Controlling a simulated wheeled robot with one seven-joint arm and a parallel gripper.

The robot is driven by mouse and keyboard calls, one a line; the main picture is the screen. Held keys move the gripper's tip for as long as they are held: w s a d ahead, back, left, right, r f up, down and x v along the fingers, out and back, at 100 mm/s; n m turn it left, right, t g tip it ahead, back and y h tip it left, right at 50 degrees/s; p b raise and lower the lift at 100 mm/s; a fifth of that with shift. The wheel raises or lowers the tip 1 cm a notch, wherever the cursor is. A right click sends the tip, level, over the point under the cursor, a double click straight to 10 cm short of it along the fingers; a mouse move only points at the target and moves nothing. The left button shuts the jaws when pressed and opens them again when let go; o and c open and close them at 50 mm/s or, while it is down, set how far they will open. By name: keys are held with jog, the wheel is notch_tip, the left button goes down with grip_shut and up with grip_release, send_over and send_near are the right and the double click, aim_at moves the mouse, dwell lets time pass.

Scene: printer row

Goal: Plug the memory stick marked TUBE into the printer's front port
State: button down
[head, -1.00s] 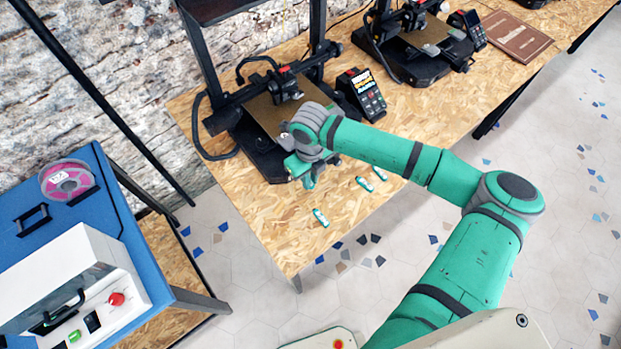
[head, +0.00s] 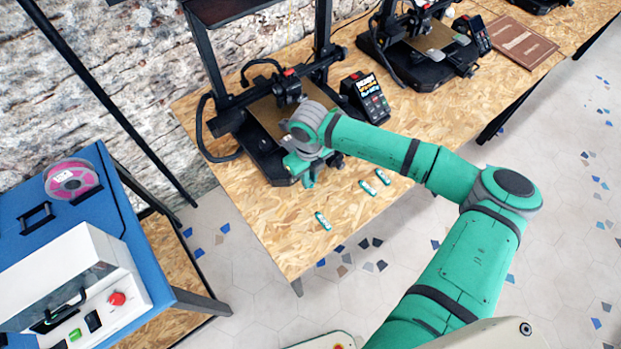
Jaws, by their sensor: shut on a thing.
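The printer (head: 262,150) is a dark frame machine with a brown bed on the wooden table. My gripper (head: 308,180) is low at the printer's front edge, shut on a memory stick that is mostly hidden by the hand. I cannot see the port or whether the stick touches the printer. Several teal-and-white memory sticks lie loose on the table: one at the front (head: 322,221), and two to its right, the nearer one (head: 368,188) and the farther one (head: 382,177). Their markings are too small to read.
A control screen (head: 366,98) stands right of the printer. A second printer (head: 415,50) and a brown book (head: 513,42) are farther right. A blue cabinet (head: 112,185) with a pink spool (head: 70,180) stands at the left. The table front is mostly clear.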

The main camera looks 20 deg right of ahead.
jog(key=shift+w+a, duration=0.3)
jog(key=shift+w, duration=0.6)
jog(key=c, duration=1.6)
grip_release()
jog(key=shift+c, duration=0.2)
notch_tip(320, 180, up, 11)
jog(key=shift+f, duration=0.1)
